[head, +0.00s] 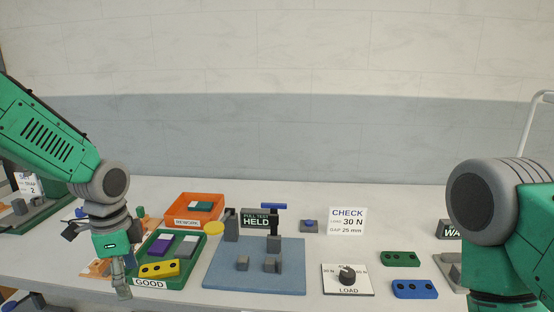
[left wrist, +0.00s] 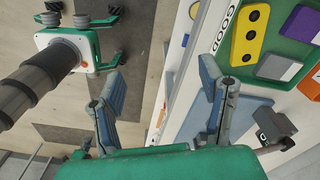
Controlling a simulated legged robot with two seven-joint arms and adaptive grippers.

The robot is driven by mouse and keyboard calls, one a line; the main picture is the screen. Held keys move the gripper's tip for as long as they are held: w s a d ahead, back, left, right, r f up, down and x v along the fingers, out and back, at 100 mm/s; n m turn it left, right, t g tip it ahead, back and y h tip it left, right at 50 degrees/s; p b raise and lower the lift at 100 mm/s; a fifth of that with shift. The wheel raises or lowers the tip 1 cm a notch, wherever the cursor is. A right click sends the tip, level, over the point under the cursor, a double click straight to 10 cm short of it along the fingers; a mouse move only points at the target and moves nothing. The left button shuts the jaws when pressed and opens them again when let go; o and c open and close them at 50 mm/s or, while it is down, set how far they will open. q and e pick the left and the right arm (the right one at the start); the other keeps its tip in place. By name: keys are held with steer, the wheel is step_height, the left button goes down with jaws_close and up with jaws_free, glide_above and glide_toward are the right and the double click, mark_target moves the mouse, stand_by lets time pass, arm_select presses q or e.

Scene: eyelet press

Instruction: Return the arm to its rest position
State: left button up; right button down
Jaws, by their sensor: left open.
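My left gripper (head: 122,279) hangs down at the table's front left, beside the green GOOD tray (head: 184,267). In the left wrist view its two fingers (left wrist: 165,108) are spread apart with nothing between them. That view looks down past the table edge to the floor. My right arm stands at the right edge of the head view, and its gripper is out of the picture.
The green tray holds yellow, purple and grey pieces. An orange tray (head: 180,222) stands behind it. A blue mat (head: 225,277) carries the HELD tester (head: 256,220). A LOAD dial (head: 347,274), a green plate (head: 400,258) and a blue plate (head: 414,289) lie to the right.

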arm_select(q)
steer(key=s+d+f+n+b, duration=0.1)
steer(key=s+d+f+n, duration=0.15)
steer(key=s+f, duration=0.45)
steer(key=s+d+f+n, duration=0.1)
steer(key=s+f+n, duration=0.25)
steer(key=f, duration=0.85)
steer(key=s+a+f+n+b, duration=0.1)
steer(key=s+f+n, duration=0.2)
steer(key=s, duration=0.6)
steer(key=s+a+f+n+b, duration=0.1)
steer(key=s+f+n, duration=0.3)
steer(key=s, duration=0.5)
step_height(320, 180, down, 2)
steer(key=shift+s+f+n, duration=0.1)
steer(key=shift+s+n, duration=0.2)
steer(key=shift+s, duration=0.1)
arm_select(e)
steer(key=f, duration=0.3)
steer(key=shift+w+f, duration=0.1)
steer(key=shift+w, duration=0.15)
